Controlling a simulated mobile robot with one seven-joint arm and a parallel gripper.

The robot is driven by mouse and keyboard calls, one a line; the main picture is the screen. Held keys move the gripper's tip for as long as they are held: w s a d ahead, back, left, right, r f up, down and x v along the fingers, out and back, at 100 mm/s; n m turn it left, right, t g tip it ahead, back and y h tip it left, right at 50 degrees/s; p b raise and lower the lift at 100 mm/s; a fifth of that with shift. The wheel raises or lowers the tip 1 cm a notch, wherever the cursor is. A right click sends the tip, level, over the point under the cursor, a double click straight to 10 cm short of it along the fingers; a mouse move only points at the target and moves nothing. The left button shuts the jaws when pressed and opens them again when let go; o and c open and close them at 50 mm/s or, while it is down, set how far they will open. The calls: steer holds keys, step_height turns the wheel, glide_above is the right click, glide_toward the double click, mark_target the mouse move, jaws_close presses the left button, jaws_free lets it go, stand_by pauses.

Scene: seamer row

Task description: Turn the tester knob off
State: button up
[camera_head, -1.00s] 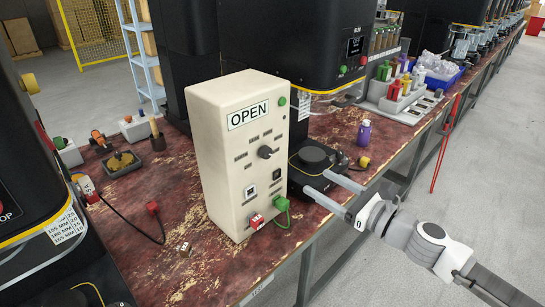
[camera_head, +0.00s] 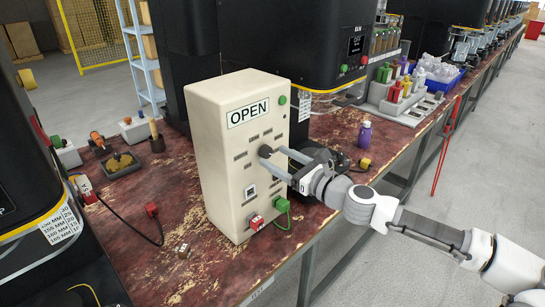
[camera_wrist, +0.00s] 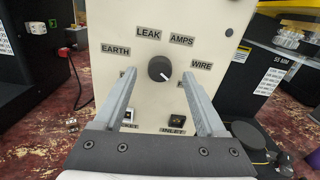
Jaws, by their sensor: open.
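The tester (camera_head: 232,165) is a cream upright box marked OPEN, standing on the worn red bench. Its knob (camera_wrist: 159,69) is dark and round with a pale pointer line aimed to the lower right in the wrist view. Labels around it include EARTH, LEAK, AMPS and WIRE; lower ones are partly hidden by my fingers. The knob also shows in the head view (camera_head: 265,151). My gripper (camera_wrist: 163,82) is open, its fingers pointing at the tester face on either side of the knob. I cannot tell whether they touch it.
Red and green plugs (camera_head: 257,222) sit low on the tester face. A purple bottle (camera_head: 365,133) and a black round device stand to the right. Black machines (camera_head: 240,45) rise behind. The bench in front of the tester is mostly clear.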

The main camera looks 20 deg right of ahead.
mark_target(266, 152)
steer(key=shift+x, duration=1.15)
jaws_close()
